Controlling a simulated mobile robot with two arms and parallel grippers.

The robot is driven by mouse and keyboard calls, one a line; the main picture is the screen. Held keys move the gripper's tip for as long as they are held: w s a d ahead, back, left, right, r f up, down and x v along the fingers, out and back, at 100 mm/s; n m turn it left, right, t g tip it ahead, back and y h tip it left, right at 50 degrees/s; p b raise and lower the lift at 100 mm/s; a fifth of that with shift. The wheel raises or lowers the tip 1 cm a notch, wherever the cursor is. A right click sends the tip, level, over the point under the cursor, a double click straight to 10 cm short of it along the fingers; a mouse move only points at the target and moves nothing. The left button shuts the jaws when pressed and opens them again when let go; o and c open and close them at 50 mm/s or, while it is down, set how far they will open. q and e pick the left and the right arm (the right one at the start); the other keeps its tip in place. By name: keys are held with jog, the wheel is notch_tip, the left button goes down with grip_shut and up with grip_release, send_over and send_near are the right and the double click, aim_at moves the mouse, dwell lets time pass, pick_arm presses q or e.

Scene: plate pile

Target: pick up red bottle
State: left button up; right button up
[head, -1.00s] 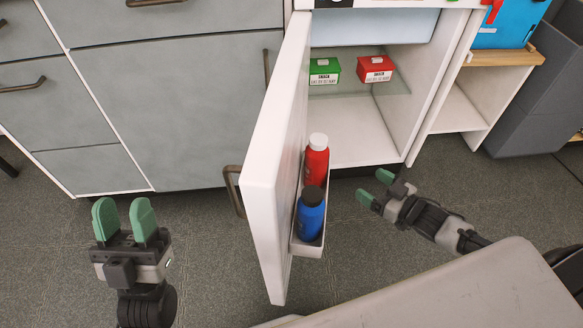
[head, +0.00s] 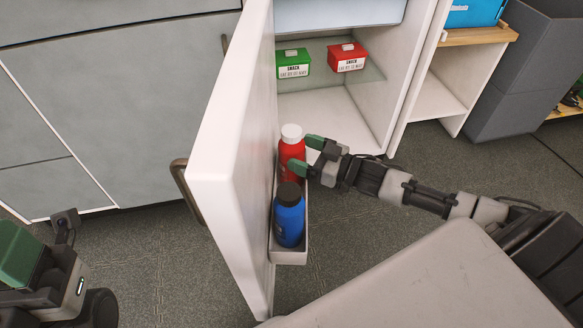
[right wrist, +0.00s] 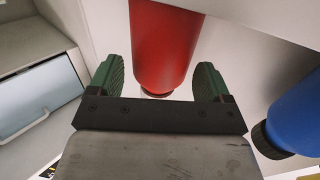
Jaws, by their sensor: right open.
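The red bottle (head: 291,150) with a white cap stands upright in the white rack on the inside of the open cabinet door. My right gripper (head: 303,157) is at the bottle, coming in from the right. In the right wrist view the red bottle (right wrist: 165,45) lies between the two green fingers of my right gripper (right wrist: 164,80), with visible gaps on both sides. The gripper is open. My left gripper (head: 18,255) is partly in view at the lower left edge; its jaw state is unclear.
A blue bottle (head: 289,215) with a black cap stands in the same door rack (head: 290,257), nearer than the red one. The open door (head: 232,150) is just left. Green (head: 293,63) and red (head: 347,57) snack boxes sit on the cabinet shelf. A grey bin (head: 520,75) stands at right.

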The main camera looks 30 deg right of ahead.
aim_at(292, 149)
jog(key=shift+b+x, duration=0.5)
jog(key=shift+x, duration=1.2)
jog(key=shift+s+f, duration=0.1)
jog(key=c, duration=1.3)
